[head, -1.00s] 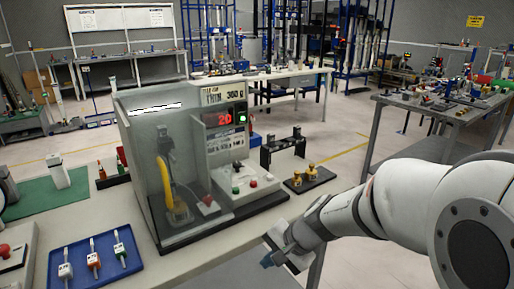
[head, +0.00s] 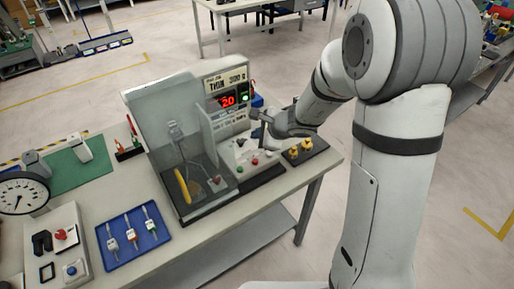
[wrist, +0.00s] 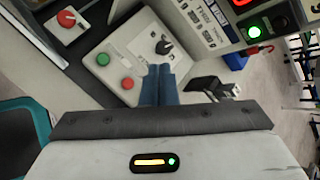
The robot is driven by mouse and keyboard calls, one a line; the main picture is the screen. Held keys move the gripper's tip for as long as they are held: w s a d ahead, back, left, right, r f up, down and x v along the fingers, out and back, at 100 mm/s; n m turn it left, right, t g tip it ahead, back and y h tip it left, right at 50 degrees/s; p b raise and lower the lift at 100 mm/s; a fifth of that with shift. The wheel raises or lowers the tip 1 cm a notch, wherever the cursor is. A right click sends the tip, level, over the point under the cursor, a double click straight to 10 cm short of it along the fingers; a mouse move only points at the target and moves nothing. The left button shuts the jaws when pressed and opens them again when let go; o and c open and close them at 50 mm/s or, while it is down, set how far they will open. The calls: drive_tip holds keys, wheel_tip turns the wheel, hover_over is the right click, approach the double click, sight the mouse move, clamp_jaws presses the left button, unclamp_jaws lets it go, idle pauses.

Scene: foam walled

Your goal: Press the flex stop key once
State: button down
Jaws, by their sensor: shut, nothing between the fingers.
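The flex machine (head: 190,150) stands on the bench, with a clear-walled bay at its left and a sloped control panel at its right. The panel has a red key (head: 254,162), likely the stop key, and a green key (head: 240,168). In the wrist view the red key (wrist: 127,83) lies just left of my fingertips, and the green key (wrist: 103,59) farther left. A black knob (wrist: 163,47) lies just beyond the tips. My gripper (wrist: 158,70) is shut and empty, over the panel. I cannot tell its exact height; no contact with the red key shows.
A red display (head: 228,101) reads 20, with a green light beside it. A red knob (wrist: 66,18) sits on the machine's left part. Brass parts on a black base (head: 303,150) stand right of the machine. A blue tray (head: 133,235) lies at front left.

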drive_tip(key=shift+f, duration=0.1)
idle(0.3)
drive_tip(key=b, duration=0.6)
hover_over(255, 162)
drive_tip(key=d, duration=0.1)
wheel_tip(255, 162, down, 8)
drive_tip(key=shift+r, duration=0.1)
drive_tip(key=shift+f+b, duration=0.4)
drive_tip(key=shift+b, duration=0.25)
drive_tip(key=shift+f, duration=0.15)
idle(1.0)
drive_tip(key=shift+f+b, duration=0.3)
drive_tip(key=shift+b, duration=0.45)
drive_tip(key=shift+f+b, duration=0.45)
drive_tip(key=shift+b, duration=0.2)
idle(0.4)
drive_tip(key=shift+r, duration=0.1)
drive_tip(key=shift+r+p, duration=0.65)
drive_tip(key=shift+r, duration=0.15)
